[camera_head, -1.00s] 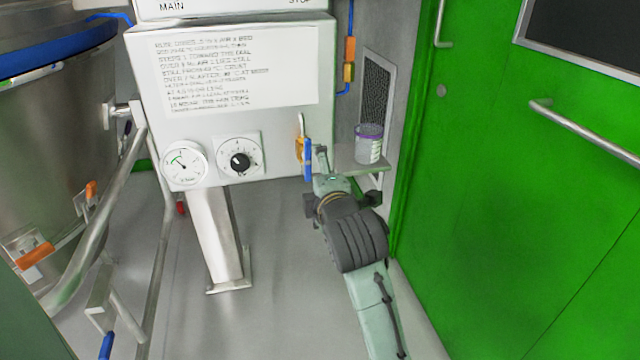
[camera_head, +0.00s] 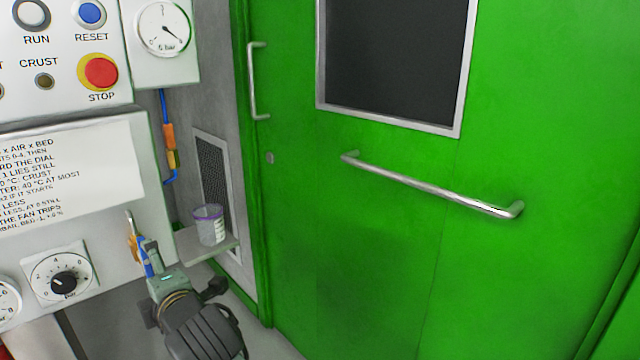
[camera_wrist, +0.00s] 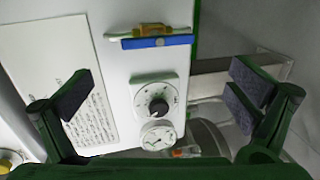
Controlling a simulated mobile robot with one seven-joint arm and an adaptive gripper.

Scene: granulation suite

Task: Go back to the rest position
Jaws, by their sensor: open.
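My gripper (camera_wrist: 160,97) is open and empty in the wrist view, its two dark-padded fingers wide apart in front of the control box. In the head view my gripper (camera_head: 152,258) is at the lower left, close to a small valve with a blue lever. In the wrist view the blue lever (camera_wrist: 157,42) lies crosswise on its brass valve (camera_wrist: 150,29), beyond the fingers and not between the pads. In the head view the lever (camera_head: 148,264) is partly hidden by my gripper. I cannot tell whether they touch there.
A knob dial (camera_wrist: 158,100) and a gauge (camera_wrist: 158,137) sit below the valve. A small shelf (camera_head: 227,244) holds a clear jar with a purple rim (camera_head: 208,226) just right of my gripper. A green door (camera_head: 390,255) with a long bar handle (camera_head: 430,184) fills the right side.

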